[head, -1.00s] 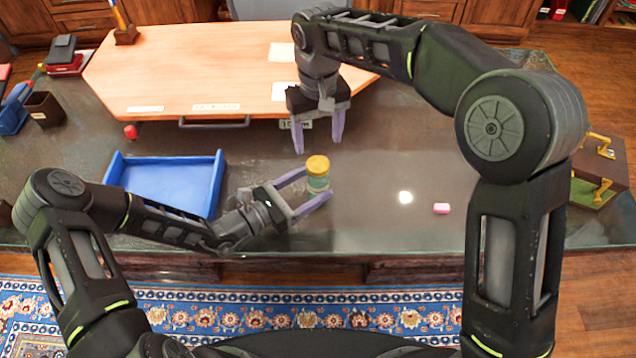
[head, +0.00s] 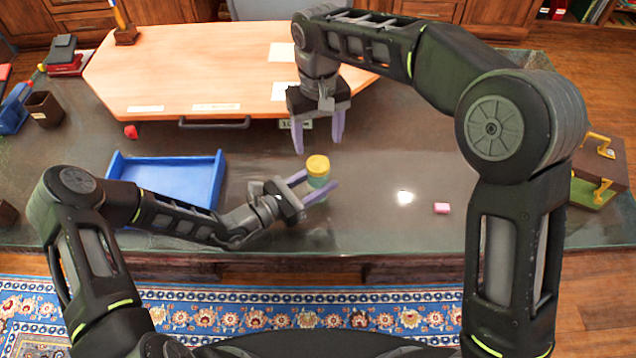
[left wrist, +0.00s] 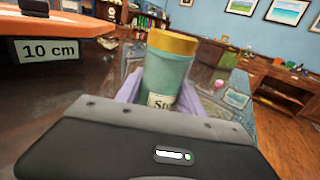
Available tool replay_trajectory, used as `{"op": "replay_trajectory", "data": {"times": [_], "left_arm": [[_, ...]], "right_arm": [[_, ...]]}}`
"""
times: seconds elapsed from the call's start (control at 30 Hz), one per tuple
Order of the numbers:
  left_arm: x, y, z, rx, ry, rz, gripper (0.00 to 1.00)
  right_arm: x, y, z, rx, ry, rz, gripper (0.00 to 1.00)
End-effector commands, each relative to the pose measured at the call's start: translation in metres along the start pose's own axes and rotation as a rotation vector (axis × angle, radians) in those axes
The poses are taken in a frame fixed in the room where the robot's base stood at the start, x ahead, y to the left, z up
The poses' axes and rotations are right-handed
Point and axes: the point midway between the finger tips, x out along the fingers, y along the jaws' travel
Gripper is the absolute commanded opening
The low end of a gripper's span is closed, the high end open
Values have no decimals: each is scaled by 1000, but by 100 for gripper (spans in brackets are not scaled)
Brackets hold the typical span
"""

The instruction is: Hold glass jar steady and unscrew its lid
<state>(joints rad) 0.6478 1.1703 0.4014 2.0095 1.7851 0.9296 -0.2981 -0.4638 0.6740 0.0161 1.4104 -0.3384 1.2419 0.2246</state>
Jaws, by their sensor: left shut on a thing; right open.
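The glass jar (head: 318,181) is teal with a yellow-gold lid (head: 317,164) on top, and it stands upright on the dark desk. My left gripper (head: 320,188) is shut around the jar's body from the lower left. In the left wrist view the jar (left wrist: 168,76) sits between the two lilac fingers, with part of a label showing and the lid (left wrist: 172,41) on it. My right gripper (head: 318,141) is open and empty, pointing down behind and above the jar, apart from the lid.
A blue tray (head: 168,178) lies left of the jar. A raised orange board (head: 200,75) with a "10 cm" sign (left wrist: 48,50) is behind. A pink block (head: 441,208) and a wooden case (head: 597,170) are to the right. Desk between jar and pink block is clear.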

Motion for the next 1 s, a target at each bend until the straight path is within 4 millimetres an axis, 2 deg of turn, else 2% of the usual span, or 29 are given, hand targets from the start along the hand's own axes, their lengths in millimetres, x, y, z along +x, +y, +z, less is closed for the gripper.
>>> {"op": "replay_trajectory", "data": {"times": [0.07,0.4,0.9,1.0], "left_arm": [[0,0,0,0,0,0,27],[0,0,0,0,0,0,0],[0,0,0,0,0,0,0],[0,0,0,0,0,0,0]], "right_arm": [[0,0,0,0,0,0,65],[0,0,0,0,0,0,65],[-1,-2,0,-5,2,5,65],[-1,-2,0,52,2,6,65]]}}
